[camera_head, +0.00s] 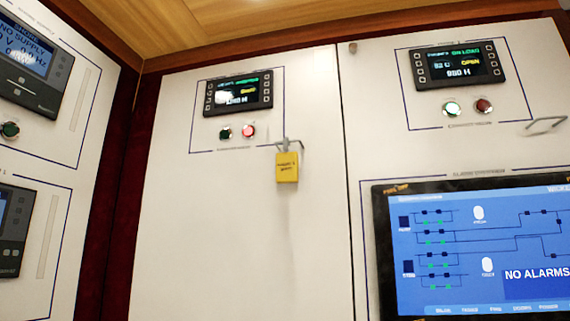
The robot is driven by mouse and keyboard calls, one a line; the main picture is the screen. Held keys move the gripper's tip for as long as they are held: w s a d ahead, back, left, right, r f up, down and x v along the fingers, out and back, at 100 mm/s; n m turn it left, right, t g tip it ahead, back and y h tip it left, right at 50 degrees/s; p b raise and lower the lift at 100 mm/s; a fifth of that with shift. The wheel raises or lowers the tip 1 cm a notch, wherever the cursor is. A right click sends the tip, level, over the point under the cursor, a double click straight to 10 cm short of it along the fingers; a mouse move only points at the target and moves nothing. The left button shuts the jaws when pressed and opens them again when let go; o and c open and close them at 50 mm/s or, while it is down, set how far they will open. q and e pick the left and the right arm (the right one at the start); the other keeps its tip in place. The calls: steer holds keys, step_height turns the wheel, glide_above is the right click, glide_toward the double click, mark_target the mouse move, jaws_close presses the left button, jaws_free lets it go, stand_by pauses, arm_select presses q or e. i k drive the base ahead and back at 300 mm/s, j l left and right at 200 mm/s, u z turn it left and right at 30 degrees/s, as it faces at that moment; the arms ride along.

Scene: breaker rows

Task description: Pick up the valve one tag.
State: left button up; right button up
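A small yellow tag (287,168) hangs from a grey metal handle (290,143) on the white cabinet panel near the middle of the view. It carries two short lines of dark text, too blurred to read for certain, so I cannot tell if it is the valve one tag. No other tag is visible. Neither of my grippers shows in the head view.
Above the tag are a small display (238,93), a green button (225,133) and a lit red button (248,131). A large blue screen (480,250) reading "NO ALARMS" is at the lower right. Another handle (546,124), at the far right, is bare. The panel below the tag is clear.

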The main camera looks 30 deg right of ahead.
mark_target(287, 163)
steer(key=i+j, duration=0.2)
steer(key=i+j+z, duration=0.75)
